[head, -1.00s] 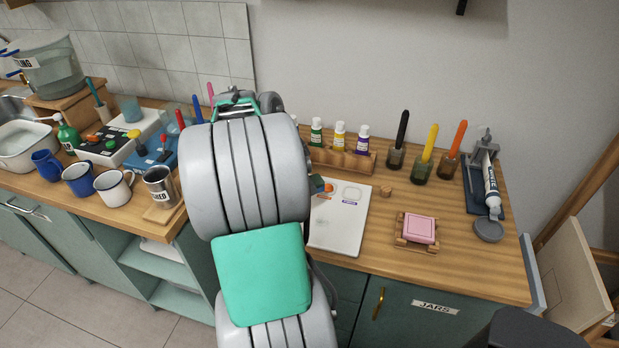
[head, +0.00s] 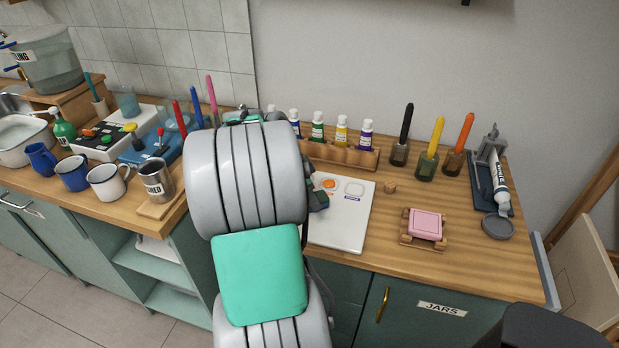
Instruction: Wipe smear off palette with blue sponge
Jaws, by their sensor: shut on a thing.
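The white palette (head: 345,228) lies flat on the wooden counter, its left part hidden behind my arm. An orange paint spot (head: 329,184) and an empty outlined well with a purple label (head: 353,189) show near its far edge. No smear shows on the visible part; any on the left is hidden. My gripper (head: 318,196) is mostly hidden by my arm; a small dark part shows over the palette's left side. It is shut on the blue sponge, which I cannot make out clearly. Whether the sponge touches the palette cannot be told.
Paint bottles (head: 341,131) stand in a wooden rack (head: 345,155) behind the palette. A pink sponge (head: 425,225) rests on a wooden rack to the right. Mugs (head: 107,182) crowd the left counter.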

